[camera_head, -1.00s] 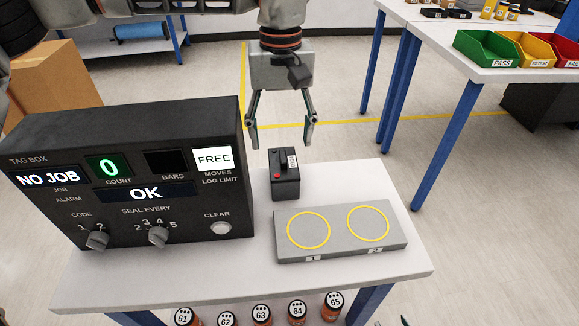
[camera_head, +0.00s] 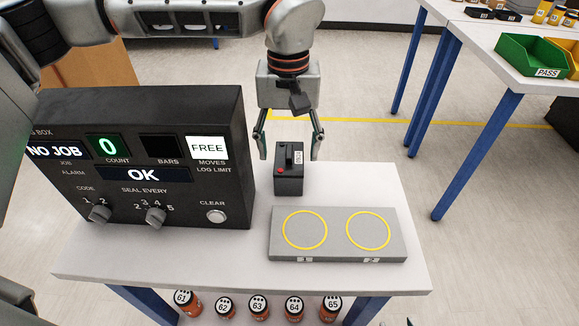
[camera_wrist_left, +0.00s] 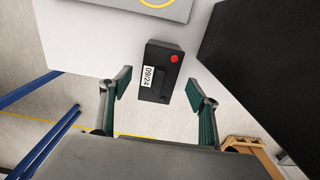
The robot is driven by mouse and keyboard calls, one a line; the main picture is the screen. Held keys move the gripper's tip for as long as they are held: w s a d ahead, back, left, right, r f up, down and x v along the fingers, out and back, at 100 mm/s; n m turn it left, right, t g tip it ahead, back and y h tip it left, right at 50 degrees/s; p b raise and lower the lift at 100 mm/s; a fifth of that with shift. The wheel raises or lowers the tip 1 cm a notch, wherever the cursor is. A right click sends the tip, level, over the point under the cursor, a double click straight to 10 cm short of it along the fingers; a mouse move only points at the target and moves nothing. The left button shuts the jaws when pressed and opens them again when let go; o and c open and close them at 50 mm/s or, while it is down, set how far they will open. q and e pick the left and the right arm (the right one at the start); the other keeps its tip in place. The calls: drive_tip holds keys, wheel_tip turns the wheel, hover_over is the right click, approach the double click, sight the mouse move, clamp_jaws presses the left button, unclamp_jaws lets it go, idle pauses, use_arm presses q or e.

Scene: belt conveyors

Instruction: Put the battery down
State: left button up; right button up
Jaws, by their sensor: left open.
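The battery (camera_head: 288,177) is a small black box with a red terminal and a white label. It stands upright on the white table (camera_head: 345,184), behind the grey pad with two yellow circles (camera_head: 338,246). In the left wrist view the battery (camera_wrist_left: 157,92) shows its label reading 09/24, just beyond the fingertips. My left gripper (camera_head: 287,158) is open, its fingers apart on either side of the battery's far end. I see no clear contact between fingers and battery.
A large black tag box (camera_head: 215,105) with displays and knobs fills the table's left side. Several numbered orange bottles (camera_head: 259,308) sit below the front edge. Another table with a green bin (camera_head: 530,56) stands at the right. The table's right strip is clear.

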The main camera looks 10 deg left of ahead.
sight(290, 162)
use_arm(q)
drive_tip(key=f, duration=0.4)
drive_tip(key=shift+w+f+b, duration=0.2)
drive_tip(key=shift+f+b, duration=0.1)
drive_tip(key=shift+f, duration=0.1)
clamp_jaws()
drive_tip(key=shift+r, duration=0.15)
drive_tip(key=shift+r, duration=0.1)
